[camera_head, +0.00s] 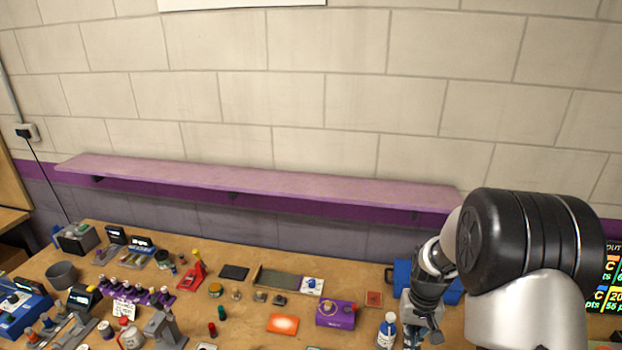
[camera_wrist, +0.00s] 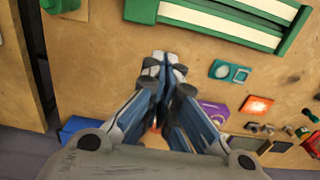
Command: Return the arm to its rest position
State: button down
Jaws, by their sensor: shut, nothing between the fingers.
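My gripper (camera_wrist: 164,68) is shut and empty, its blue-grey fingers together in the wrist view. Bare wooden table top shows around the fingertips. In the head view my gripper (camera_head: 431,334) hangs over the right part of the table, near the bottom edge of the picture. My arm rises on the right of that view and hides part of the wall and table.
A blue case (camera_head: 403,272) lies behind my gripper. A purple box (camera_head: 336,314) and an orange card (camera_head: 283,323) lie left of it. Many small items crowd the table's left half. A purple shelf (camera_head: 262,183) runs along the wall. A green-framed rack (camera_wrist: 230,20) shows in the wrist view.

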jog(key=s+a+r+n+t+b, duration=0.1)
jog(key=s+a+r+b, duration=0.25)
jog(key=r, duration=0.25)
jog(key=s+a+r+t+b, duration=0.1)
jog(key=s+a+r+b, duration=0.1)
jog(key=s+r, duration=0.3)
jog(key=s+a+r+t+b, duration=0.1)
jog(key=s+a+b, duration=0.1)
jog(key=s, duration=0.6)
jog(key=s+a+r+n+t+b, duration=0.1)
jog(key=s+a+b, duration=0.1)
jog(key=s, duration=0.6)
jog(key=shift+s+a+r+t+b, duration=0.15)
jog(key=shift+s+r+t+b, duration=0.2)
jog(key=shift+b, duration=0.3)
